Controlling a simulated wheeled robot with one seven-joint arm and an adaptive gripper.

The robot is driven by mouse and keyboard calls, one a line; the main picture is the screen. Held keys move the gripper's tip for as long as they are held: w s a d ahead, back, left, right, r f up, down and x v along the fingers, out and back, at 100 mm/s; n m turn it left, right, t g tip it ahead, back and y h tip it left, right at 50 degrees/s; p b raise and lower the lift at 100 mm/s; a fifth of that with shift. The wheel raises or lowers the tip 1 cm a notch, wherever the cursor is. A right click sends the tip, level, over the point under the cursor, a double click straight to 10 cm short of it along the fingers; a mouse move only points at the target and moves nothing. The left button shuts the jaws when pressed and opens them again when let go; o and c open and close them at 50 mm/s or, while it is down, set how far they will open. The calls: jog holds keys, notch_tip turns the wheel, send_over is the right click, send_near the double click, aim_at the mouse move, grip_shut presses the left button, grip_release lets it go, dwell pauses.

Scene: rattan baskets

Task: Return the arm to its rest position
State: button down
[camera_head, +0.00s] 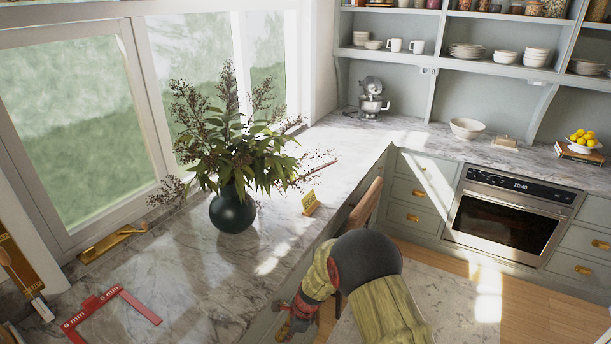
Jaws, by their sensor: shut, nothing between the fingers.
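My arm comes up from the bottom edge, right of centre, with a dark rounded joint and yellow-green covering. My gripper (289,324) points down toward the bottom of the picture, beside the front edge of the marble counter (190,270). It has red and dark parts, is small in view, and looks shut and empty. I cannot tell whether it touches the counter edge. The arm hides part of the floor and of the cabinet front behind it.
A dark vase (233,208) with leafy branches stands on the counter, near a small yellow card (310,203). A red angled piece (112,296) lies at lower left. A wooden chair back (366,204) is just beyond my arm. An oven (509,218) stands at right; rug and floor there are clear.

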jog(key=s+d+r+n+t+h+b, duration=0.1)
jog(key=s+d+r+n+b, duration=0.3)
jog(key=s+d+r+n, duration=0.4)
jog(key=s+d+r+n+t+h+b, duration=0.2)
jog(key=s+d+r+n+t+b, duration=0.2)
jog(key=s+d+r+n, duration=0.5)
jog(key=shift+s+d+r+n+h+b, duration=0.15)
jog(key=shift+s+d+r+b, duration=0.25)
jog(key=shift+s+d+r, duration=2.55)
jog(key=shift+s+d+r+n+h+b, duration=0.3)
jog(key=shift+s+d+r, duration=0.9)
jog(key=shift+s+r, duration=3.3)
jog(key=w+r, duration=0.2)
jog(key=shift+w+r, duration=0.3)
